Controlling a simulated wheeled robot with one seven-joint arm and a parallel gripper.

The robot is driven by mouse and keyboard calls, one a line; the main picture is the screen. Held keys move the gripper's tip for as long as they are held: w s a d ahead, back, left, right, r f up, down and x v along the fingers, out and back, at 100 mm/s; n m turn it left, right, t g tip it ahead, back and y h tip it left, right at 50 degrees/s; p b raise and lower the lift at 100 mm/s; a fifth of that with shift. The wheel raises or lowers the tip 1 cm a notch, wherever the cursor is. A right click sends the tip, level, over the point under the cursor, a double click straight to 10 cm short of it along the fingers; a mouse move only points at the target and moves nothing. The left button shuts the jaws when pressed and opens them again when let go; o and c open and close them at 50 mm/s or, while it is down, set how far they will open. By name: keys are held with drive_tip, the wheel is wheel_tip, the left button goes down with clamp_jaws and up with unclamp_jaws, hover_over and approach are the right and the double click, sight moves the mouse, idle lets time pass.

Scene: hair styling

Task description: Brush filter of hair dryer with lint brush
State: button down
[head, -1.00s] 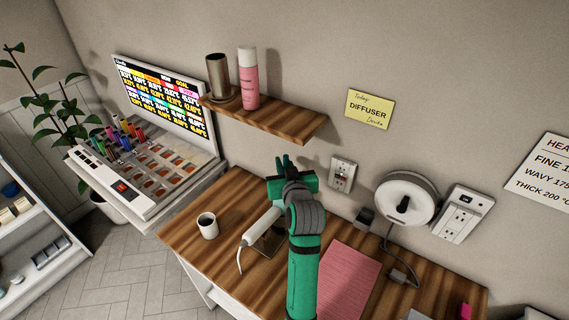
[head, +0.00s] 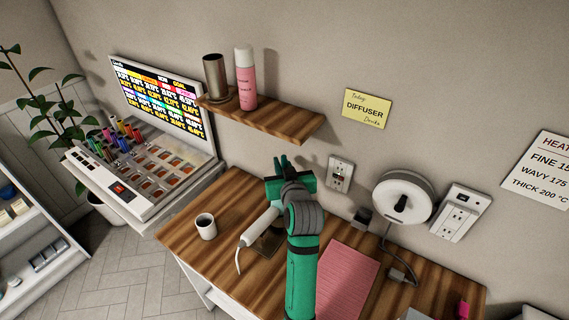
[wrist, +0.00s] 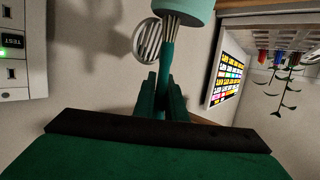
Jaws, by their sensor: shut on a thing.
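In the head view my gripper (head: 283,164) is in front of the wall, below the wooden shelf and left of an outlet. In the wrist view my gripper (wrist: 167,98) is shut on the dark teal handle of a brush (wrist: 167,62). Its pale bristles meet or overlap a light teal rounded body (wrist: 187,10), probably the hair dryer, cut off by the top edge. I cannot tell whether they touch. A round white slatted grille (wrist: 148,40), perhaps the filter, shows just left of the bristles. My arm hides the brush in the head view.
A pink mat (head: 345,285) is right of my arm. The shelf (head: 270,122) holds a pink can (head: 246,80). Wall outlets (head: 339,173) are to the right.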

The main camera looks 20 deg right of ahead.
drive_tip(key=shift+f, duration=0.1)
idle(0.3)
drive_tip(key=shift+s+d, duration=0.1)
drive_tip(key=shift+d, duration=0.5)
drive_tip(key=shift+a, duration=0.1)
drive_tip(key=shift+a, duration=0.6)
